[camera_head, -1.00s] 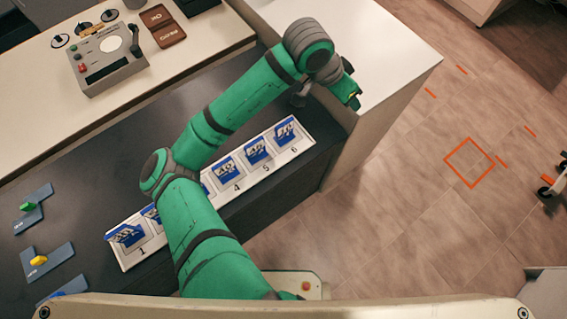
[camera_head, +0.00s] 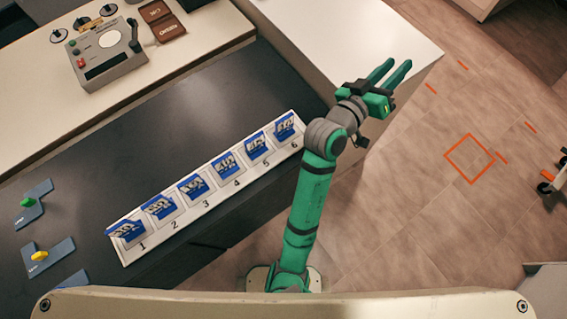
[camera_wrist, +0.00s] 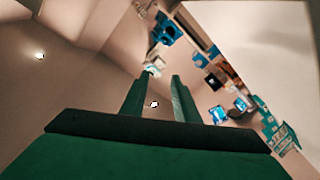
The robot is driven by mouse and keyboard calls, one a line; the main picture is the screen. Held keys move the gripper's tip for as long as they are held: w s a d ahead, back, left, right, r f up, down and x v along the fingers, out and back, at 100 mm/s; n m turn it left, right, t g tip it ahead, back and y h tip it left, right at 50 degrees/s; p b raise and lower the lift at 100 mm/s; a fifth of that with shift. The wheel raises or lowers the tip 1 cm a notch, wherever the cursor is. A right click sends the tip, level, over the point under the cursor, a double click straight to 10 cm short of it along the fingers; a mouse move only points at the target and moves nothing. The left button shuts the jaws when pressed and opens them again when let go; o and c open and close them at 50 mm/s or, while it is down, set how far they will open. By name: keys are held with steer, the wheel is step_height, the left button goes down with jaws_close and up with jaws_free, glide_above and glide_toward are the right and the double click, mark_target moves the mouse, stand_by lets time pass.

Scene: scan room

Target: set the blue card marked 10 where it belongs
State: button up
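A long white rack (camera_head: 190,209) with slots numbered 1 to 6 lies on the dark counter. Each slot has a blue card standing in it, such as the card at slot 1 (camera_head: 126,228), the card at slot 4 (camera_head: 225,165) and the card at slot 6 (camera_head: 285,126). The cards' markings are too small to read, so I cannot tell which is marked 10. My gripper (camera_head: 390,70) is raised to the right of the rack, over the white cabinet top, with its fingers apart. In the wrist view my gripper (camera_wrist: 158,92) is also open, with nothing between its fingers.
A grey control box (camera_head: 105,57) and a brown folder (camera_head: 162,22) sit on the pale desk at the upper left. Blue-grey plates with a green knob (camera_head: 28,202) and a yellow knob (camera_head: 39,256) lie at left. The white cabinet top (camera_head: 310,35) is bare.

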steer(key=s+a+f+n+t+y, duration=0.3)
steer(key=s+a+f+n+y, duration=0.55)
steer(key=s+a+f, duration=0.75)
steer(key=s+a+f+m+y, duration=0.1)
steer(key=s+a+m+y, duration=0.1)
steer(key=s+a, duration=0.3)
steer(key=s+a+f+m+y, duration=0.1)
steer(key=s+a+m, duration=0.3)
steer(key=s, duration=0.9)
steer(key=shift+s+a+g+y, duration=0.35)
steer(key=shift+a+g+y, duration=0.05)
steer(key=shift+a+y, duration=0.25)
steer(key=shift+d+f+m, duration=0.1)
steer(key=shift+m, duration=0.15)
